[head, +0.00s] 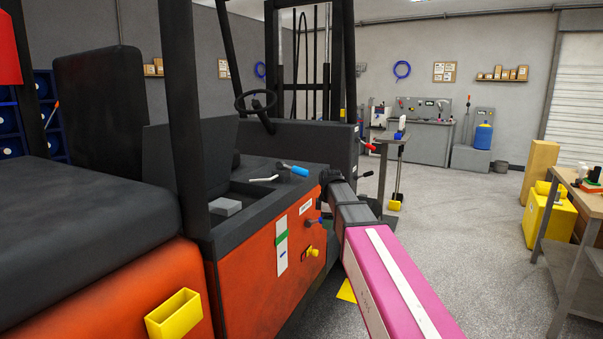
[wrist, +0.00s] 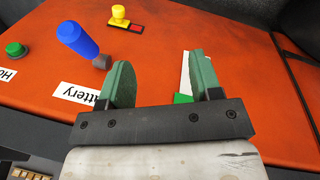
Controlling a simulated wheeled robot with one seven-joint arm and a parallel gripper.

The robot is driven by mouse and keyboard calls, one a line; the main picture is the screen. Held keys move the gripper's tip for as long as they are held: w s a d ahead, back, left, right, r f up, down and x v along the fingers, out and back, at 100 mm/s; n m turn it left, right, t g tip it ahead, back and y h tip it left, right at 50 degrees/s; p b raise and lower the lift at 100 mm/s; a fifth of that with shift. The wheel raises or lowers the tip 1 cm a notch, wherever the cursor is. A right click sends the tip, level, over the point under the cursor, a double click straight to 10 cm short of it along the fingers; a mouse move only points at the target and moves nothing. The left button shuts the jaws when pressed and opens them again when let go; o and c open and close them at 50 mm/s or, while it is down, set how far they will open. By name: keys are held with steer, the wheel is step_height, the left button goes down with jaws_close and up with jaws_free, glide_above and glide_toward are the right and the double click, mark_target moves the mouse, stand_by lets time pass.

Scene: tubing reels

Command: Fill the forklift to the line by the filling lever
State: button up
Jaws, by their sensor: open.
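The forklift (head: 248,274) has an orange side with black upper parts. My gripper (wrist: 159,62) is open and empty before the orange panel. The blue handle is left of its left finger, outside the jaws. The right finger partly covers the gauge strip (wrist: 185,75).
Another blue-handled lever (head: 298,171) is on the forklift's top.

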steer(key=s+d+f+m+g, duration=0.1)
steer(key=s+d+f+m, duration=0.2)
steer(key=s+f+m, duration=0.4)
steer(key=s+d+f+m, duration=0.2)
steer(key=s+f, duration=0.3)
steer(key=f, duration=0.4)
steer(key=n+t+y, duration=0.8)
steer(key=n+y, duration=0.1)
steer(key=y, duration=1.1)
glide_toward(301, 171)
steer(key=x, duration=0.6)
steer(key=w+x, duration=0.1)
steer(key=x, duration=0.3)
steer(key=shift+w+d+f, duration=0.1)
steer(key=shift+f, duration=0.15)
